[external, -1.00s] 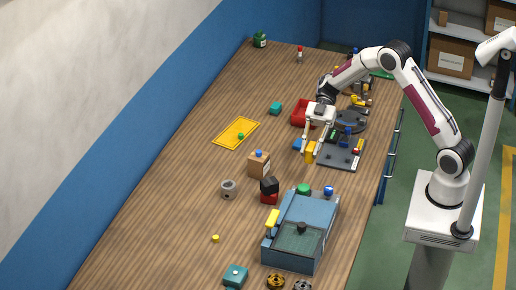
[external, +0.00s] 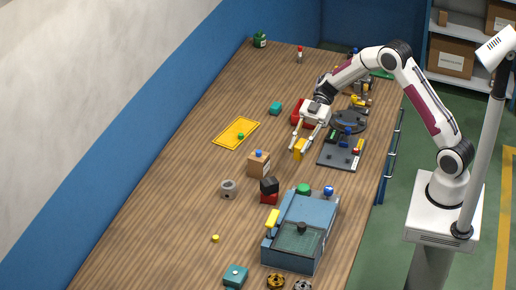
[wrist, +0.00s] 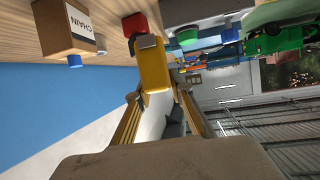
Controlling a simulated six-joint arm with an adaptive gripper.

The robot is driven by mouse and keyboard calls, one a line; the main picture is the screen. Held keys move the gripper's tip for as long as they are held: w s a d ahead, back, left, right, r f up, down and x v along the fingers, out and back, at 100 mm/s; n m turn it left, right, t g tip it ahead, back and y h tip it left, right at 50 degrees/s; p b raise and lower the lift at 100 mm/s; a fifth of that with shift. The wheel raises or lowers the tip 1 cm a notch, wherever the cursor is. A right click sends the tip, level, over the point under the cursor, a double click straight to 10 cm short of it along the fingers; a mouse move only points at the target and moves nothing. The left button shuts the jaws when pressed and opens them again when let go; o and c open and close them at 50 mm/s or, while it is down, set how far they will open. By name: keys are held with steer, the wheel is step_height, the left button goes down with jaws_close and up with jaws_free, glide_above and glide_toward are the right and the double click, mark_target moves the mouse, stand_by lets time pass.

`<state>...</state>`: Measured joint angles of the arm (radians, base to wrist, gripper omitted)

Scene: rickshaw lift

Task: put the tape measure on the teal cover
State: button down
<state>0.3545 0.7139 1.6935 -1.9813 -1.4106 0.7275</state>
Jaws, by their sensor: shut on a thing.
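My gripper (external: 304,142) is shut on a yellow, boxy object with a grey end, which looks like the tape measure (external: 299,151). It hangs tilted between the fingers above the table, and in the wrist view the tape measure (wrist: 154,70) sits between both fingertips. A dark teal cover with a black knob (external: 298,240) lies on top of the blue-grey case at the front of the table, well apart from my gripper.
A cardboard box with a blue knob (external: 258,166) stands just in front of my gripper; the wrist view shows its CHAIN label. A black-and-red block stack (external: 269,192), grey ring (external: 228,189) and yellow block (external: 272,219) stand nearer the case. The left table side is mostly clear.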

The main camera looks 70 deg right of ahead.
steer(key=w+d+r+m+t+h, duration=0.2)
steer(key=w+r+m+t+h, duration=0.1)
steer(key=w+m+t, duration=0.25)
steer(key=w+d+r+m+t+h, duration=0.2)
steer(key=w+m+t+h, duration=0.25)
steer(key=w, duration=0.25)
steer(key=w+a+r+m+h, duration=0.1)
steer(key=w+a+m+h, duration=0.1)
steer(key=a, duration=0.6)
steer(key=w+a+r+m+t+h, duration=0.1)
steer(key=a+r+m+h, duration=0.15)
steer(key=a, duration=0.45)
steer(key=w+a+r+m+h, duration=0.1)
steer(key=w+a+m+h, duration=0.1)
steer(key=a, duration=0.6)
steer(key=s+a+f, duration=0.2)
steer(key=s+a, duration=0.2)
steer(key=a, duration=0.5)
steer(key=s+a+f, duration=0.2)
steer(key=s+a, duration=0.2)
steer(key=a, duration=0.6)
steer(key=s+a+f, duration=0.2)
steer(key=s+a, duration=0.2)
steer(key=a, duration=0.5)
steer(key=shift+a+y, duration=0.3)
